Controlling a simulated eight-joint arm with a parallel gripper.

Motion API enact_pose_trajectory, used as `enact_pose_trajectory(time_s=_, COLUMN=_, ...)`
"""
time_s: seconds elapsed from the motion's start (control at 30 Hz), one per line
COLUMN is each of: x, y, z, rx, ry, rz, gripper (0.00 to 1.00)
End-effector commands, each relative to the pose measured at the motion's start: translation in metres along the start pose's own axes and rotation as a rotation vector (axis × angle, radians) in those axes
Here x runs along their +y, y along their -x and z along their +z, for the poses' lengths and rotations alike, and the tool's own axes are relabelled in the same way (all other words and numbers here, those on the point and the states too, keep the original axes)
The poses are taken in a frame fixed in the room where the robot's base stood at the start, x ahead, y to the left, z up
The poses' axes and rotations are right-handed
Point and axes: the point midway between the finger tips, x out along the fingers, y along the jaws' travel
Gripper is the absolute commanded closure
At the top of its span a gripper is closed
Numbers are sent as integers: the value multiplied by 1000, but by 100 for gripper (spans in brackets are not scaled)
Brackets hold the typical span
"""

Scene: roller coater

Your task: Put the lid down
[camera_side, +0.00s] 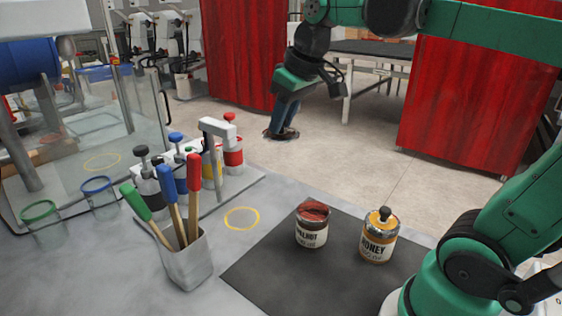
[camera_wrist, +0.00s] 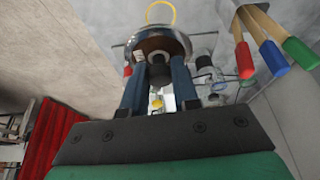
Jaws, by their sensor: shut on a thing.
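My gripper (camera_side: 284,124) points down and is shut on the dark knob of a round metal lid (camera_side: 271,134), held in the air at the back of the work area. In the wrist view my gripper (camera_wrist: 158,72) has its two blue fingers on either side of the knob, and the lid (camera_wrist: 160,41) shows a metallic rim and brown face. The walnut can (camera_side: 311,230) stands upright on the dark mat with a reddish-brown top and no knobbed lid. The honey can (camera_side: 378,240) beside it has a knobbed lid on top.
A yellow ring (camera_side: 242,207) marks bare table left of the dark mat (camera_side: 268,277). A cup (camera_side: 186,262) of colored-handled tools stands in front. Several jars, including a red one (camera_side: 232,152), stand behind it. Glass panels (camera_side: 95,130) stand at the left.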

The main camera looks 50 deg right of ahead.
Motion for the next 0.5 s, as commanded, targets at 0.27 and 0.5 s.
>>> enact_pose_trajectory(time_s=0.27, x=-43, y=-60, z=-14, rx=11, ry=-35, rz=15, gripper=100)
enact_pose_trajectory(time_s=0.5, x=-49, y=-68, z=-9, rx=15, ry=19, rz=-7, gripper=100)
